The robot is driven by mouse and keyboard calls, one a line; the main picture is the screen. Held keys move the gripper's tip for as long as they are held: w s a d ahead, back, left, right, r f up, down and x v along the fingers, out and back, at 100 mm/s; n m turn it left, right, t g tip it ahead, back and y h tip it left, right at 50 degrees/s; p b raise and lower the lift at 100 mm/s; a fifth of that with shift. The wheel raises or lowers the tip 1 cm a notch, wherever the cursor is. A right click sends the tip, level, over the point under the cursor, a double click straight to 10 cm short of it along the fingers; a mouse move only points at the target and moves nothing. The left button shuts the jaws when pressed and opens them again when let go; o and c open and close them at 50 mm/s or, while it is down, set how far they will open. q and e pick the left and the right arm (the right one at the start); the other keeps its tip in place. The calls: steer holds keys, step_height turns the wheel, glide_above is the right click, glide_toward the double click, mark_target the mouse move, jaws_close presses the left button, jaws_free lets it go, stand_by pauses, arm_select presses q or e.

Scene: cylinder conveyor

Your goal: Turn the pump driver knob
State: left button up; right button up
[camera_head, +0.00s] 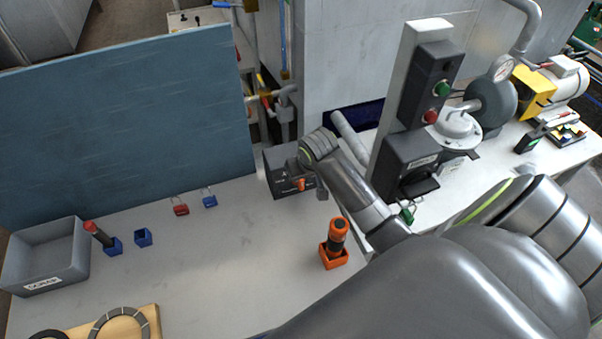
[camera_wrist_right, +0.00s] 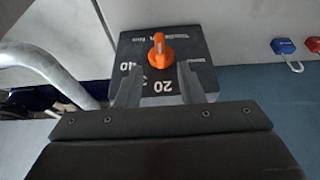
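The pump driver is a dark grey box (camera_head: 280,180) on the white table against the back wall, just left of my right wrist in the head view. Its orange knob (camera_head: 301,185) is partly crowded by my arm there. In the right wrist view the box (camera_wrist_right: 207,72) has white printed numbers, including 20, and the orange knob (camera_wrist_right: 160,52) stands near its middle. My right gripper (camera_wrist_right: 160,68) is open and empty. Its two fingers lie either side of the knob's line, with the knob just beyond the tips and no visible contact. My left gripper is not in view.
An orange holder with an orange-black tool (camera_head: 336,240) stands near my right forearm. Red (camera_head: 180,209) and blue (camera_head: 209,200) padlocks lie left of the box. A grey bin (camera_head: 45,258) is far left. A button panel (camera_head: 425,85) rises at right.

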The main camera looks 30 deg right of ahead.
mark_target(301, 181)
steer(key=shift+p+x, duration=0.45)
steer(key=shift+x, duration=3)
jaws_close()
